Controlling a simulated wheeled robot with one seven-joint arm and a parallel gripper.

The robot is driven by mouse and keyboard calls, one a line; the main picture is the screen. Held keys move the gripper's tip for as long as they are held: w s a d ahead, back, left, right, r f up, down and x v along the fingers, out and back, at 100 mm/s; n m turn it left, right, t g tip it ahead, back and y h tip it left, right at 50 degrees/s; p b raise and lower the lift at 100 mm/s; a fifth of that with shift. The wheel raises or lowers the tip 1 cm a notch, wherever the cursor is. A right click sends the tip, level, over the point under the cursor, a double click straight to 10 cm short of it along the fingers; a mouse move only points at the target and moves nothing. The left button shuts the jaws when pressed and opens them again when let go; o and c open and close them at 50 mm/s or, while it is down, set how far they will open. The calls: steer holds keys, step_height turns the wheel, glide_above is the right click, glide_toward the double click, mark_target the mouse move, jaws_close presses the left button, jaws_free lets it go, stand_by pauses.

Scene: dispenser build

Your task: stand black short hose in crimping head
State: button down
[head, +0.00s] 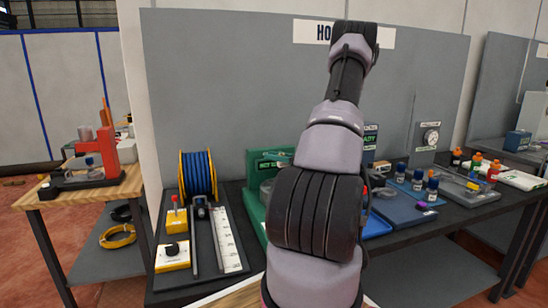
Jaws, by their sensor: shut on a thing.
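A green machine (254,197) stands on the dark bench at the middle, just left of my arm. It looks like the crimping machine, but my arm covers its right part, and I cannot make out the crimping head. The black short hose does not show. My arm rises through the middle of the head view and bends at the top in front of the grey back panel. My gripper is hidden beyond it, so what it holds does not show.
Left on the bench are a blue hose reel (198,172), a white ruler (229,240) and a yellow box (172,256) with a black knob. Right are a blue tray (377,224), several small bottles (432,188) and a pressure gauge (431,137). A wooden table (95,190) stands far left.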

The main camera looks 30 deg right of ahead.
steer(key=shift+f, duration=0.55)
steer(key=c, duration=0.9)
jaws_free()
steer(key=v, duration=1.1)
steer(key=shift+d, duration=0.1)
